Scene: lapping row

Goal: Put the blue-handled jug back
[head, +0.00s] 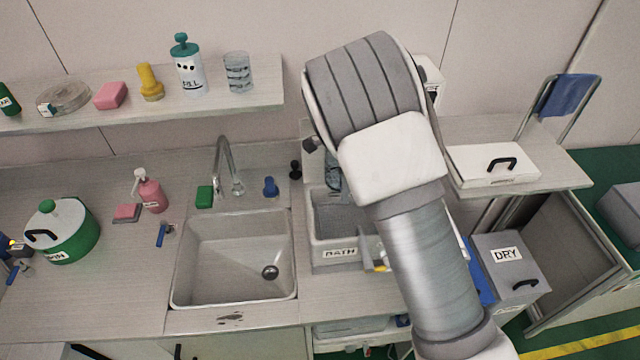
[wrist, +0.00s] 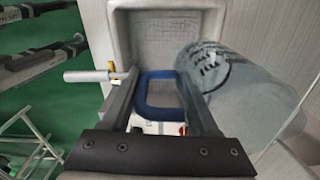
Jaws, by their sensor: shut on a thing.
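The jug (wrist: 245,95) is a clear, greyish cylinder with black markings, on the right of the wrist view. It looks tilted or lying across the picture. Its blue handle (wrist: 157,75) is a squared loop between the fingers of my gripper (wrist: 155,88), which is shut on it. In the head view my arm hides the gripper and most of what it holds. The grey-white tub marked BATH (head: 322,253) stands right of the sink. A pale tub (wrist: 120,30) lies beyond the fingers in the wrist view.
A sink (head: 235,255) with a tap is left of the tub. A shelf (head: 140,110) at the back left holds bottles and a glass. A box marked DRY (head: 510,280) and a white lidded box (head: 490,165) are to the right. A white rod (wrist: 88,76) juts beside the left finger.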

